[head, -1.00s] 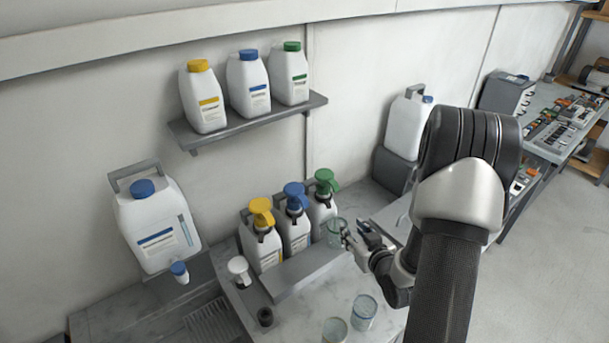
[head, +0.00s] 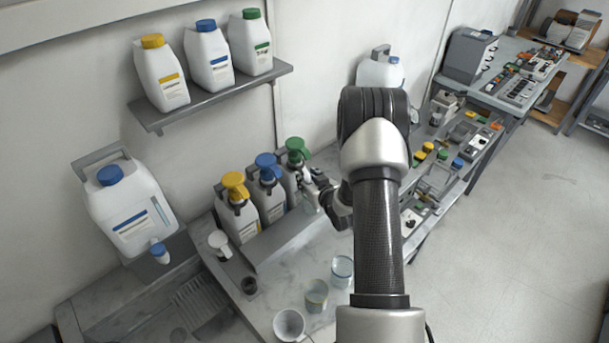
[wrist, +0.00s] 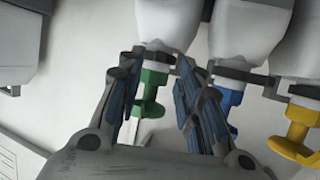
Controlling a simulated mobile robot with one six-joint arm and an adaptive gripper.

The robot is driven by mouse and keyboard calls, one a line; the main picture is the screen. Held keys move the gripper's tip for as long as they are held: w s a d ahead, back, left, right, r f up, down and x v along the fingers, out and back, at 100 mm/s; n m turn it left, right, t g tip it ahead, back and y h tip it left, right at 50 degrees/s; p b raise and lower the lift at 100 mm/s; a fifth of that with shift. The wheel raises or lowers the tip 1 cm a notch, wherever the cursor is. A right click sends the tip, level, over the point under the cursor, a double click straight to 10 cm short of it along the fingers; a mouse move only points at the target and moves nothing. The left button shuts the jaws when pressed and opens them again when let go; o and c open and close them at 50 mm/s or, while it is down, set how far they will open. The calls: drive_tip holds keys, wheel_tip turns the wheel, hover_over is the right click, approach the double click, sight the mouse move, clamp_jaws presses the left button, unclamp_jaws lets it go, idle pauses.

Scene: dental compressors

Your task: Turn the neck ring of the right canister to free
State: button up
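The right canister is white with a green pump head (head: 297,146) and stands at the right end of the counter row. In the wrist view its white body (wrist: 160,20) is at the top, with the green neck ring (wrist: 154,79) and spout below. My gripper (head: 316,184) is at this canister's front right in the head view. In the wrist view my gripper (wrist: 158,64) is open, with one finger on each side of the green neck area. Gaps show beside the green part; I cannot tell whether either finger touches it. In the head view the ring is too small to make out.
The blue-headed canister (head: 268,193) and yellow-headed canister (head: 240,212) stand close at left. Two more beakers (head: 342,268) (head: 316,294) and a white cup (head: 289,325) stand at the front.

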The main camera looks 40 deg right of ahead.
sight(302, 173)
drive_tip(key=shift+x, duration=1.55)
clamp_jaws()
